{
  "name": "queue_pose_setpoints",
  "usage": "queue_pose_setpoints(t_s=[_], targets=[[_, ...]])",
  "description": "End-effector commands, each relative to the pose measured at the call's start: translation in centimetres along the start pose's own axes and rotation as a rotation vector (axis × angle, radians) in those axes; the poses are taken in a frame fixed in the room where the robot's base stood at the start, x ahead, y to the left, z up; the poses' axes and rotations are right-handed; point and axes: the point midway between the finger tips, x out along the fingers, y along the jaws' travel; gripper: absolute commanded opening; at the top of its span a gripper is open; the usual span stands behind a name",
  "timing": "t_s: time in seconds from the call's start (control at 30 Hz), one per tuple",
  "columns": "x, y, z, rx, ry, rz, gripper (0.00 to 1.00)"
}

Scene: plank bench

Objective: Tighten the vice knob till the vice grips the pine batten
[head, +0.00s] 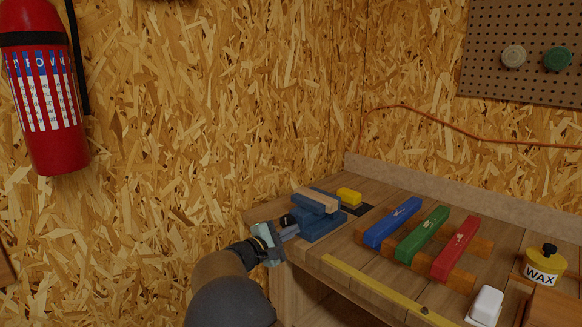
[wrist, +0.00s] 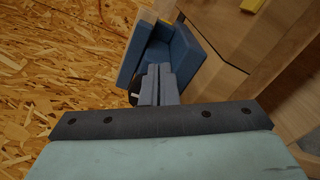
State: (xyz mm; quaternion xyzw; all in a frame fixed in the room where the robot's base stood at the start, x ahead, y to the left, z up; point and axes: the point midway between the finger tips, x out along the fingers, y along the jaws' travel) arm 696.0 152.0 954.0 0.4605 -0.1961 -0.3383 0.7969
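The blue vice (head: 322,228) sits at the bench's left end, and it also fills the upper middle of the wrist view (wrist: 168,50). The pine batten (head: 315,199) lies between the vice's jaws; whether they press on it cannot be told. The black vice knob (head: 286,220) is at the vice's near left side. In the wrist view a dark piece of the knob (wrist: 133,98) shows left of the fingers, mostly hidden. My gripper (head: 291,231) is in front of the vice, beside the knob. Its grey fingers (wrist: 158,84) are together, with nothing visible between them.
A yellow block (head: 349,196) lies behind the vice. Blue (head: 393,222), green (head: 423,233) and red (head: 456,248) bars rest on wooden rails to the right. A yellow strip (head: 380,288) runs along the front edge. A wax tin (head: 542,270) and a white block (head: 486,306) stand further right.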

Motion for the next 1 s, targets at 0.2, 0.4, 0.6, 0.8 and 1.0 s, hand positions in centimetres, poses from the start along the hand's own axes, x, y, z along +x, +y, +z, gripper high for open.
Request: queue_pose_setpoints(t_s=[0.2, 0.4, 0.6, 0.8, 1.0], targets=[[-0.1, -0.3, 0.0, -0.002, 0.006, -0.001, 0.00], [-0.2, -0.4, 0.6, 0.000, 0.004, -0.001, 0.00], [-1.7, -0.3, 0.6, 0.000, 0.004, 0.001, 0.00], [-4.1, -0.3, 0.6, 0.000, 0.005, 0.001, 0.00], [-6.0, -0.3, 0.7, 0.000, 0.003, 0.000, 0.00]])
